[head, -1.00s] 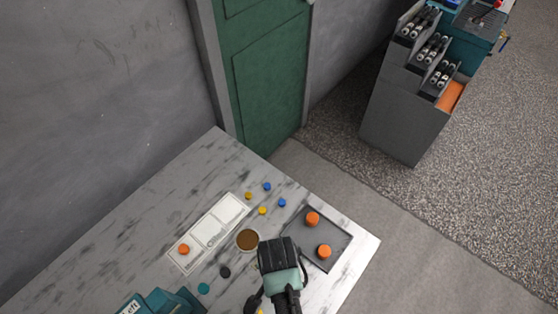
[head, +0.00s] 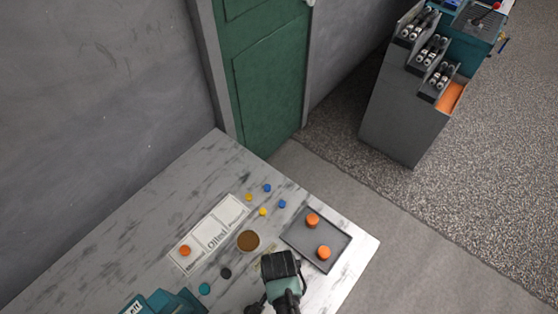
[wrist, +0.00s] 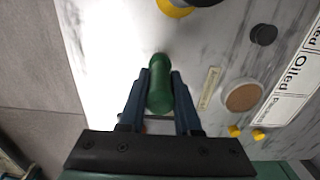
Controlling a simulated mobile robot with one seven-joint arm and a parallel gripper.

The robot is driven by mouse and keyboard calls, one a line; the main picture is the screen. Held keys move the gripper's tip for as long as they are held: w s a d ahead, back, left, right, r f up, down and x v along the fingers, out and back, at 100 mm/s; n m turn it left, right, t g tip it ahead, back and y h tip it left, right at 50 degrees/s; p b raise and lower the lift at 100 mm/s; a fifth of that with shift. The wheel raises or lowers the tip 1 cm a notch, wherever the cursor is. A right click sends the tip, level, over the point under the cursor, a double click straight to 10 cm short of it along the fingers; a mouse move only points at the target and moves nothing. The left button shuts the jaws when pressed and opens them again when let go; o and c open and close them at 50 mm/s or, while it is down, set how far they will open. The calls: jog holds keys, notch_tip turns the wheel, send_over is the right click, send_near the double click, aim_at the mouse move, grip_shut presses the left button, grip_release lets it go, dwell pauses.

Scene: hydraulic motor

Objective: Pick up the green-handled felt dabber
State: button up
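The green-handled felt dabber (wrist: 160,88) shows in the wrist view as a rounded green handle between the two fingers of my gripper (wrist: 160,74). The fingers lie close along both sides of the handle, with no clear gap, and look shut on it. The felt end is hidden, and I cannot tell whether the dabber touches the table. In the head view my gripper (head: 281,266) is over the front right of the table (head: 205,160), and the dabber is hidden behind it.
A dark tray (head: 334,238) with two orange-topped pieces lies to the right. A round brown-topped dish (head: 248,241) and a white labelled mat (head: 232,209) lie left of my gripper. Small blue and yellow pieces, a black disc (head: 225,273) and a teal machine (head: 163,303) are also there.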

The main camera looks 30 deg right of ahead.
grip_shut()
jog(key=shift+r, duration=0.1)
